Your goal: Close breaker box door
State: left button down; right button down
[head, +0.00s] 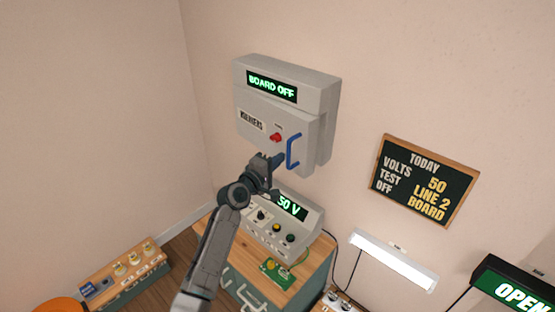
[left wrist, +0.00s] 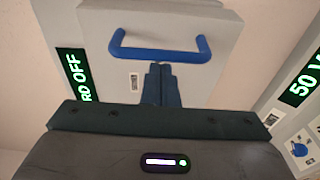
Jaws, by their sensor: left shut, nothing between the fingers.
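The grey breaker box (head: 322,88) hangs on the wall, with a lit green display reading "BOARD OFF" on its top part. In the left wrist view the shut fingers (left wrist: 160,72) point at the door, close to the blue handle (left wrist: 160,53). My right gripper is not in view.
A power unit (head: 270,228) reading "50 V" stands on a wooden-topped cabinet below the box, close under my left arm. A chalkboard (head: 425,180) hangs to the right above a white lamp (head: 394,262). An "OPEN" sign (head: 515,288) is at lower right.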

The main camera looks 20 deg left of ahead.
pick_arm(q)
jog(key=w+d, duration=0.3)
jog(key=shift+d+b, duration=0.2)
jog(key=shift+b, duration=0.15)
jog(key=shift+s+r, duration=0.2)
jog(key=shift+a, duration=0.1)
